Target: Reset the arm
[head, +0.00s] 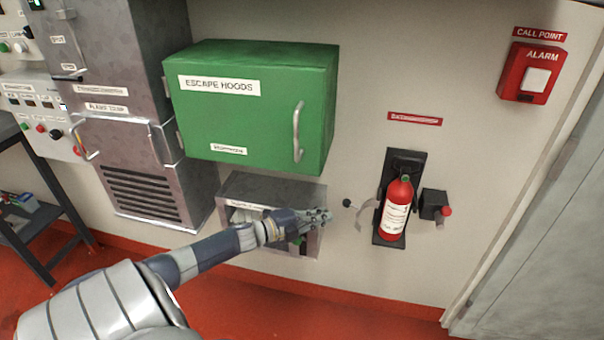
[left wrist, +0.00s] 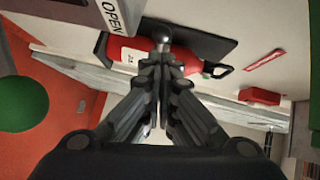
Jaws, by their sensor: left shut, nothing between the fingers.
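My left arm reaches in from the lower left of the head view. My left gripper (head: 322,216) is in front of the right side of a small grey open-fronted box (head: 270,188) on the wall. In the left wrist view its fingers (left wrist: 161,66) are closed together with nothing between them. A red fire extinguisher (head: 397,208) hangs on a black backplate to the right of the gripper. It also shows beyond the fingertips in the left wrist view (left wrist: 188,62). My right gripper is in neither view.
A green escape hoods cabinet (head: 252,108) with a handle is above the grey box. A black knob (head: 347,203) and a curved strap (head: 366,215) are between gripper and extinguisher. A red-tipped black fitting (head: 433,205) is right of it. A dark table (head: 35,225) stands far left.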

